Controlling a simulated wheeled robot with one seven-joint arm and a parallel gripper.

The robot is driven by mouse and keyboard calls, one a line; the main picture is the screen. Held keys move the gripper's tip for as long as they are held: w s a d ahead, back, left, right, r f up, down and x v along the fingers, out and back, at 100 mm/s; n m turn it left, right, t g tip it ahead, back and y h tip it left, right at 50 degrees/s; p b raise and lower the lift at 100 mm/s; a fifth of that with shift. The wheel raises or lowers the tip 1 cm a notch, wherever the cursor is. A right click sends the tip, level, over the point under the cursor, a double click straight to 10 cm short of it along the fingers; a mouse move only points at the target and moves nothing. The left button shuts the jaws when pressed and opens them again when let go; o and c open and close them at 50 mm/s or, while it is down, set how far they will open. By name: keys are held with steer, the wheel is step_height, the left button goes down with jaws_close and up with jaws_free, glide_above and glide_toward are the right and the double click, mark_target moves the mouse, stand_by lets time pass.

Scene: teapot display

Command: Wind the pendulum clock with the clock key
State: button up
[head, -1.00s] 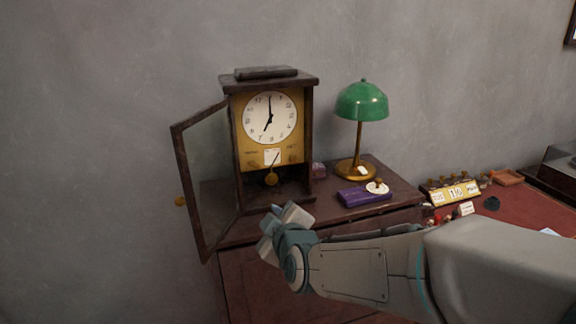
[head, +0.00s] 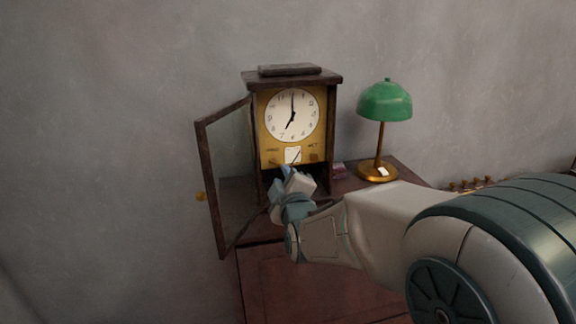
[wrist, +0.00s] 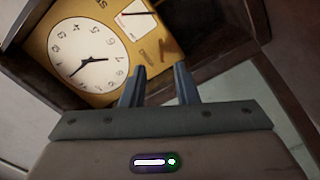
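The pendulum clock (head: 265,132) stands on a dark red cabinet with its glass door (head: 228,165) swung open to the left. Its white dial and yellow face also show in the wrist view (wrist: 58,25). A small brown shape (wrist: 168,48) lies on the face beside the white card; I cannot tell whether it is the clock key. My gripper (head: 286,172) is in front of the lower part of the clock and hides the pendulum. In the wrist view my gripper (wrist: 160,75) has its fingers apart, with nothing seen between them. I cannot make out the clock key elsewhere.
A green lamp (head: 385,102) stands right of the clock on the cabinet (head: 290,275). The open door limits room on the left. My arm hides much of the right side.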

mark_target(276, 164)
steer(key=shift+x, duration=3.25)
steer(key=shift+c, duration=0.4)
jaws_close()
